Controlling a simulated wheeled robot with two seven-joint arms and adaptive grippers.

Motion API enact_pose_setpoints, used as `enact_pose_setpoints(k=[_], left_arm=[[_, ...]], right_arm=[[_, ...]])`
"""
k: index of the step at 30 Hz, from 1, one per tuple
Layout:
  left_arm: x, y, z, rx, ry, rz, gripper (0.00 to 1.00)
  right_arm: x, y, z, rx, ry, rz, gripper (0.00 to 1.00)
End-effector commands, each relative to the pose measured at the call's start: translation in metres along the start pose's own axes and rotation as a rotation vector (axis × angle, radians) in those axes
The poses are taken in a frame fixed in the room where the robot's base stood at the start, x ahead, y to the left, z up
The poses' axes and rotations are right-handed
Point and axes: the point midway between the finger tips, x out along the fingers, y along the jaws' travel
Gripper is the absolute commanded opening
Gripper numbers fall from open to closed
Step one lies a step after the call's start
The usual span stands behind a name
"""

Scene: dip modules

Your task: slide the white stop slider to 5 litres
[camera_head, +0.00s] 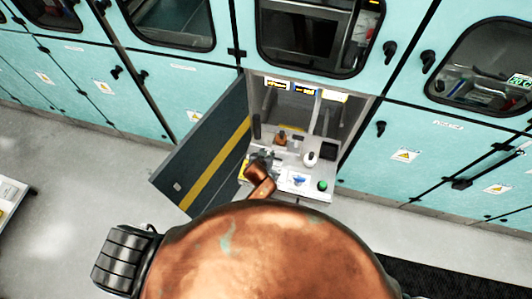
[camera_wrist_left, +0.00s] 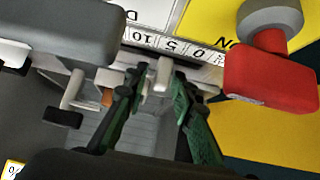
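The white stop slider (camera_wrist_left: 161,76) shows in the left wrist view, below a printed scale (camera_wrist_left: 172,47) that reads 0, 5 and 10 upside down. It stands near the 5; its exact setting is hard to tell at this angle. My left gripper (camera_wrist_left: 158,88) has its two dark green fingers apart, one on each side of the slider, with small gaps visible. In the head view my left gripper (camera_head: 262,158) is small, at the left part of the bench panel (camera_head: 298,160). The slider cannot be made out there. My right gripper is not in view.
A red knob (camera_wrist_left: 275,80) sits on a yellow plate right of the slider. A grey block (camera_wrist_left: 70,30) and a small lever (camera_wrist_left: 70,100) lie left. In the head view, an open dark door (camera_head: 207,150) stands left of the panel; a green button (camera_head: 322,185) is at its front right.

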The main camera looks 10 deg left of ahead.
Motion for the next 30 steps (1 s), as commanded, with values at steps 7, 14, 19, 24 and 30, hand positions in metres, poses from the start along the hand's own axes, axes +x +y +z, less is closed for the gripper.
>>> enact_pose_setpoints(k=[7, 14, 19, 24, 30], left_arm=[[0.0, 0.0, 0.0, 0.0, 0.0, 0.0, 0.29], [-0.01, 0.0, 0.0, -0.001, 0.001, 0.0, 0.29], [-0.038, 0.0, 0.001, -0.004, 0.0, 0.001, 0.29], [-0.073, 0.0, 0.0, -0.003, 0.001, 0.002, 0.29], [-0.106, 0.0, 0.0, -0.002, 0.001, 0.001, 0.29]], right_arm=[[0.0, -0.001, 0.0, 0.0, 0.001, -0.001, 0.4], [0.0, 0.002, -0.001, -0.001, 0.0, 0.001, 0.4], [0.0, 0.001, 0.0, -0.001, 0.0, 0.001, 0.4], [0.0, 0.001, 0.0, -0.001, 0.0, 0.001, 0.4], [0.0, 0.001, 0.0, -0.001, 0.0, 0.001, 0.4]])
